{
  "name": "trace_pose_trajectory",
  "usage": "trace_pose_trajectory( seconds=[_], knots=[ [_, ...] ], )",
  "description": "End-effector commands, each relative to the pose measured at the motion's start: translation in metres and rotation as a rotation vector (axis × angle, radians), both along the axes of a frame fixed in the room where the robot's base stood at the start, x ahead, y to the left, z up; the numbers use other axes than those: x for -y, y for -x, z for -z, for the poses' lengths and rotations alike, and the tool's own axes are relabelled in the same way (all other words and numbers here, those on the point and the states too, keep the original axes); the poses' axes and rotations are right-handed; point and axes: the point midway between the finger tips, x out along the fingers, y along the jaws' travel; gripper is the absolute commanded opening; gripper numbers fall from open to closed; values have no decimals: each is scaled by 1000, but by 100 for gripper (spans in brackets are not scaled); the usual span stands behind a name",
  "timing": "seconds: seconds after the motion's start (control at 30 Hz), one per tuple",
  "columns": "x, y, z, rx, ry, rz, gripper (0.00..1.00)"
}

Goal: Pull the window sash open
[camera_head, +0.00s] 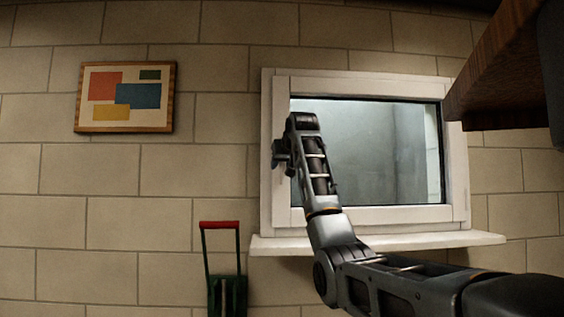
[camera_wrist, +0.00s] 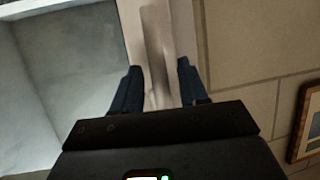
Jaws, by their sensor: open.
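The window has a white frame with a grey glass pane (camera_head: 375,150) and stands in the block wall. Its left upright (camera_head: 282,110) is partly covered by my arm. My gripper (camera_head: 279,153) is at this left upright, about mid-height. In the wrist view my gripper (camera_wrist: 159,64) is open, with one dark blue finger on each side of a pale upright bar, which looks like the sash handle (camera_wrist: 154,35). I cannot tell whether the fingers touch it. The handle is hidden in the head view. The pane also shows at left in the wrist view (camera_wrist: 70,60).
A white sill (camera_head: 400,241) juts out below the window. A brown wooden shelf or cabinet (camera_head: 510,60) hangs at the upper right. A framed picture (camera_head: 125,97) is on the wall at left. A green item with a red-topped handle (camera_head: 220,225) stands below left.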

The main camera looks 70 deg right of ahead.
Motion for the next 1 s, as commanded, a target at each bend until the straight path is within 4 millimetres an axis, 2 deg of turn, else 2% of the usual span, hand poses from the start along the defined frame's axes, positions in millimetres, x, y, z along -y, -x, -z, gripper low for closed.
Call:
trace_pose_trajectory(
  seconds=[0.3,0.73,1.0],
  knots=[
    [2,-2,2,0,0,0,42],
    [2,-2,2,0,0,0,1],
    [2,-2,2,0,0,0,0]
  ],
)
